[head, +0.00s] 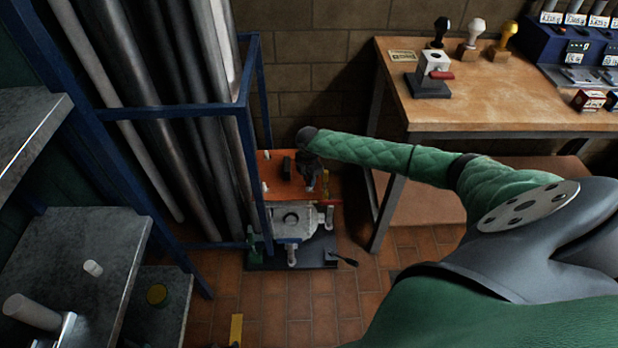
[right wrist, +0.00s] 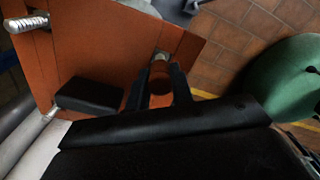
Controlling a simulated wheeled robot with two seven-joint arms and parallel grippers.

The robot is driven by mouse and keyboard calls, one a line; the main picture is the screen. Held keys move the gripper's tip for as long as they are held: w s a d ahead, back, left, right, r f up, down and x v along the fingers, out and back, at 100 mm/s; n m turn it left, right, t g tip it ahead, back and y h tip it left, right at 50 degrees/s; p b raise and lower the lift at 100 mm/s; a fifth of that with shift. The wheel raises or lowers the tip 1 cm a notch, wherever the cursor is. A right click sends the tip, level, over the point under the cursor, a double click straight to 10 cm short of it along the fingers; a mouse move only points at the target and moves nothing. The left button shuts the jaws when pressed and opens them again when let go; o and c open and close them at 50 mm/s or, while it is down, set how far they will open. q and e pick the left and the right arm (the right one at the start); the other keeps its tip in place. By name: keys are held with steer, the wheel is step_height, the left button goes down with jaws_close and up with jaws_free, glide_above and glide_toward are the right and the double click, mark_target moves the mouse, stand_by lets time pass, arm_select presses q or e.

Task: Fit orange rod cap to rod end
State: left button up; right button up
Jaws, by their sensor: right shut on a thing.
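My right gripper (head: 312,184) is over the right part of an orange plate (head: 277,167) on the machine in the head view. In the right wrist view its two dark fingers (right wrist: 160,72) are shut on the orange rod cap (right wrist: 159,82), a short cylinder between them. A grey metal rod end (right wrist: 162,57) shows just beyond the cap, at the edge of the orange plate (right wrist: 100,50). I cannot tell whether the cap is around the rod end or only in front of it. The cap is too small to make out in the head view. My left gripper is not in view.
A blue rack (head: 180,110) with long pipes is close on the left. A wooden bench (head: 500,110) stands at the right. Tiled floor (head: 300,315) is open in front of the machine.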

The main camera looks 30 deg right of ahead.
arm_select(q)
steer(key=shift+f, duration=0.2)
arm_select(e)
steer(key=shift+f, duration=0.7)
steer(key=o, duration=1)
steer(key=shift+o, duration=0.2)
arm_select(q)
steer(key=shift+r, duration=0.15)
arm_select(e)
steer(key=shift+r, duration=0.4)
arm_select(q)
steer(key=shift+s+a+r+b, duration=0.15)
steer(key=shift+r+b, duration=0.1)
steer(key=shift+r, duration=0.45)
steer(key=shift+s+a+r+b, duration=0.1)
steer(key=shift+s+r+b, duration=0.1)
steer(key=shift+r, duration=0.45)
arm_select(e)
steer(key=shift+r, duration=3.55)
